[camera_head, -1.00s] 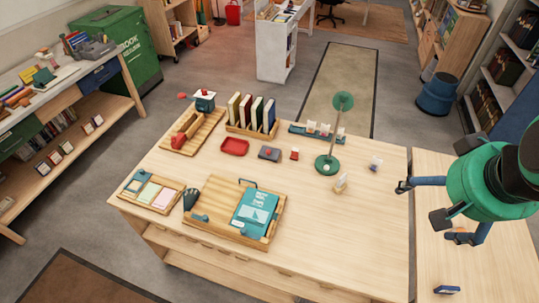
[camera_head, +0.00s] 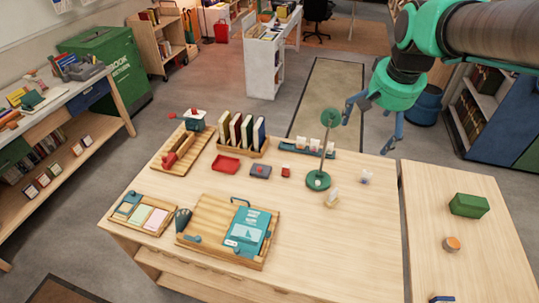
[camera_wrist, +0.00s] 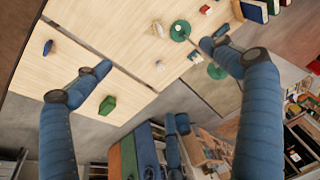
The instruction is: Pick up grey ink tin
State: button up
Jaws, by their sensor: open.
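A small flat grey tin (camera_head: 260,171) with a red spot on top lies on the wooden table (camera_head: 340,250), between a red tray (camera_head: 226,164) and a small red block (camera_head: 286,171). I take it for the grey ink tin. I cannot make it out in the wrist view. My gripper (camera_head: 370,125) hangs above the table's back right corner, apart from the tin and to its right. Its blue fingers are spread with nothing between them; they also show in the wrist view (camera_wrist: 155,57).
A green lamp (camera_head: 318,181) stands right of the tin. Behind are a book rack (camera_head: 258,153) and a teal stamp rack (camera_head: 310,151). A wooden tray (camera_head: 193,246) with a teal book lies in front. The right table (camera_head: 450,205) holds a green box (camera_head: 469,205). The main table's front right is clear.

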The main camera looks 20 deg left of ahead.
jog(key=w+a+f+g, duration=0.1)
jog(key=w+a+f, duration=0.4)
jog(key=w+a, duration=0.5)
jog(key=g+p, duration=0.2)
send_over(260, 169)
jog(key=w, duration=0.2)
notch_tip(260, 169, down, 34)
jog(key=shift+a+r+h, duration=0.1)
jog(key=shift+r+h, duration=0.05)
jog(key=shift+h, duration=0.25)
jog(key=shift+s, duration=0.1)
jog(key=shift+f, duration=4.3)
jog(key=shift+a+f+b, duration=0.1)
jog(key=shift+f+b, duration=0.2)
jog(key=shift+f, duration=2.3)
